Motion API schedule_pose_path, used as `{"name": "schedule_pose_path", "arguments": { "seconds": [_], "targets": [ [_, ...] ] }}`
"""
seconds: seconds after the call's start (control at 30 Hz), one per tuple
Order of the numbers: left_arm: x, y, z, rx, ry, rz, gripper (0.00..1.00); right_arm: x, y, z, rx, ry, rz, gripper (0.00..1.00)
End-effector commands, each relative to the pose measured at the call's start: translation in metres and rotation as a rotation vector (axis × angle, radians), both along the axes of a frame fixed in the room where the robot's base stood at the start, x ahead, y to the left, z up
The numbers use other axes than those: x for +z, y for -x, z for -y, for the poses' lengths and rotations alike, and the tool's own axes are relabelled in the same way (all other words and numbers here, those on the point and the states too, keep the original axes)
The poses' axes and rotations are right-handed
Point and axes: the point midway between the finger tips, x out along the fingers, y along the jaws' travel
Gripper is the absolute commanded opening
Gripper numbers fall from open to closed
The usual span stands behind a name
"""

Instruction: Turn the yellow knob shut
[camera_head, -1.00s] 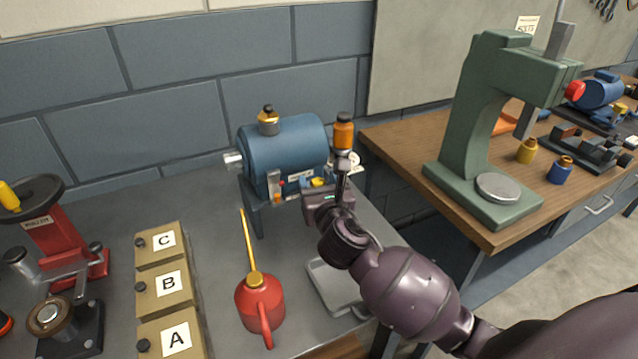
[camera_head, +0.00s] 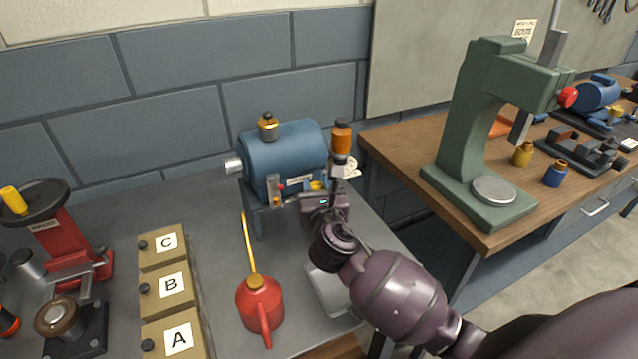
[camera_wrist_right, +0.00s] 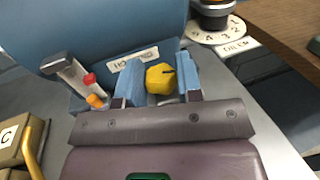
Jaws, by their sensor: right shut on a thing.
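The yellow knob (camera_head: 316,186) is on the front of the blue cylindrical casing (camera_head: 285,150) at the right of the grey bench. In the right wrist view the yellow knob (camera_wrist_right: 161,78) shows a dark mark on its face and sits between my two blue-padded fingertips. My right gripper (camera_wrist_right: 158,82) is shut on the knob, reaching it from the front. In the head view my right gripper (camera_head: 318,190) and wrist are just in front of the casing, partly covering the knob. My left gripper is not in view.
A small lever (camera_wrist_right: 72,75) with red and orange parts is close left of my fingers. An orange-topped post (camera_head: 341,138) with a numbered dial stands to the right. A red oil can (camera_head: 261,303), a grey tray (camera_head: 328,292) and lettered boxes (camera_head: 165,290) are nearer.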

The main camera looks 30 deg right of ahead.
Motion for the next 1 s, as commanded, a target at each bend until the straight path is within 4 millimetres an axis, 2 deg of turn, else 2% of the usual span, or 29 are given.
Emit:
{"name": "schedule_pose_path", "arguments": {
  "seconds": [0.03, 0.1, 0.4, 0.7, 1.0],
  "targets": [
    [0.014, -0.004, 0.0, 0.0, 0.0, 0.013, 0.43, 0.005, 0.0, -0.001, -0.022, -0.003, -0.001, 0.1],
    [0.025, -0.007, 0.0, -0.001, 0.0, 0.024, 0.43, 0.006, 0.0, -0.002, -0.058, -0.003, -0.001, 0.1],
    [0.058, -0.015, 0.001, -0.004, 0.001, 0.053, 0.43, 0.003, -0.001, -0.004, -0.265, -0.003, -0.003, 0.1],
    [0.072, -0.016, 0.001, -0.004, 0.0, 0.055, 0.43, 0.001, -0.003, -0.005, -0.522, -0.002, -0.003, 0.1],
    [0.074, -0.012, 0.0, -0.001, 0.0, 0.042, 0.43, 0.0, -0.004, -0.006, -0.689, -0.001, -0.003, 0.1]
  ]
}}
